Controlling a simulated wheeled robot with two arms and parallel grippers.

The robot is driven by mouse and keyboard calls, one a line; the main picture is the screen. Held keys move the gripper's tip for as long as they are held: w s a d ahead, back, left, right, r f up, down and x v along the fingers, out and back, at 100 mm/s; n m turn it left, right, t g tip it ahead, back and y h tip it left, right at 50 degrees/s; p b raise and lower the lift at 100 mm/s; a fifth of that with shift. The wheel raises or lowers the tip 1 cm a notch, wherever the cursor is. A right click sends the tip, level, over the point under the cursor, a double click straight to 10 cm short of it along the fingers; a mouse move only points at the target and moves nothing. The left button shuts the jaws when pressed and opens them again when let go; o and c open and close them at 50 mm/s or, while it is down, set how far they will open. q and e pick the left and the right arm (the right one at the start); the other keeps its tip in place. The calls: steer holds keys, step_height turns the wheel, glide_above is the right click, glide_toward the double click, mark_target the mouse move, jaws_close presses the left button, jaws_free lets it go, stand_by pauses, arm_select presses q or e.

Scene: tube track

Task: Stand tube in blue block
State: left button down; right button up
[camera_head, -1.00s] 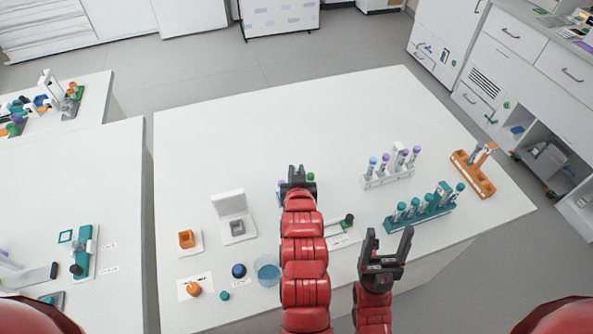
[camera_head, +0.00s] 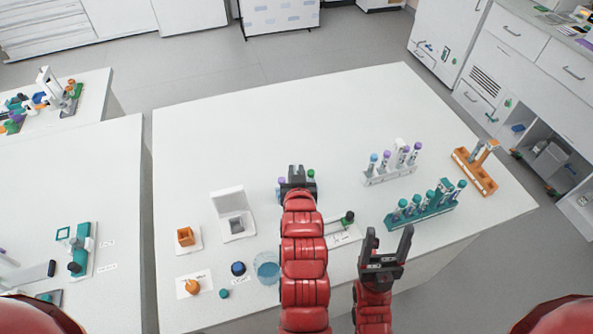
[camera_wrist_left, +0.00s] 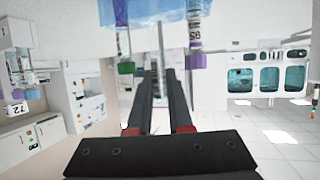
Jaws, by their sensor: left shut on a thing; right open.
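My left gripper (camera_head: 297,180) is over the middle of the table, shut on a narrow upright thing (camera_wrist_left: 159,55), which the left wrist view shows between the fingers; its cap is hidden. The left wrist view is upside down. In it, a purple-capped tube (camera_wrist_left: 195,35) and a green cap (camera_wrist_left: 125,67) flank the fingers, with a blue surface (camera_wrist_left: 120,14) above the green cap that may be the blue block. In the head view, a purple cap (camera_head: 281,181) and a green cap (camera_head: 311,173) flank the gripper; my arm hides what is below. My right gripper (camera_head: 386,245) is open and empty.
A white rack (camera_head: 376,180) and a teal rack (camera_head: 430,214) with capped tubes stand right, beside an orange rack (camera_head: 484,182). The far table is clear.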

arm_select(q)
steer(key=shift+f, duration=0.15)
steer(key=shift+f+b, duration=0.5)
steer(key=c, duration=0.8)
jaws_free()
steer(key=shift+o, duration=0.2)
steer(key=shift+r, duration=0.15)
